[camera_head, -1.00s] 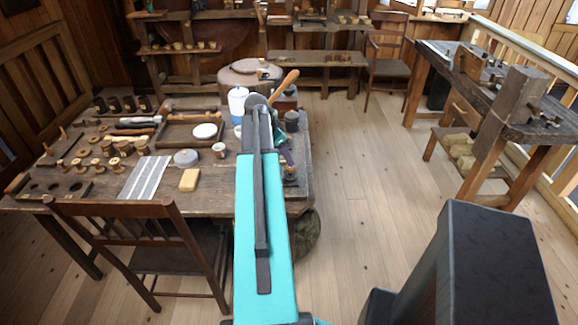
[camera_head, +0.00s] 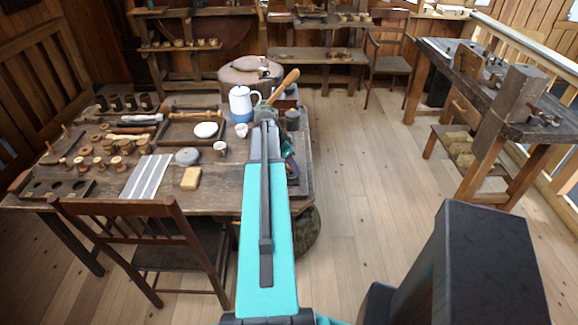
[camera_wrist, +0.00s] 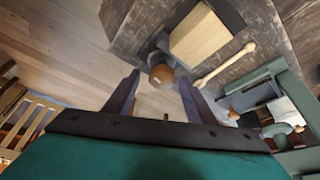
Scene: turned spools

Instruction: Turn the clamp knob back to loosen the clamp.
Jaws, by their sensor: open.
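In the wrist view the clamp knob (camera_wrist: 162,73) is a round brown wooden ball on a dark metal part of the clamp (camera_wrist: 162,44) beside the table edge. My gripper (camera_wrist: 160,79) is open, with a dark purple finger on each side of the knob in the picture. I cannot tell whether either finger touches it or how far past it they reach. In the head view my arm hides the clamp and knob, and only part of my gripper shows near the table's right edge.
A pale wooden block (camera_wrist: 204,36) and a turned wooden rod (camera_wrist: 224,66) lie close to the clamp. A chair (camera_head: 125,208) stands in front. Open floor lies to the right.

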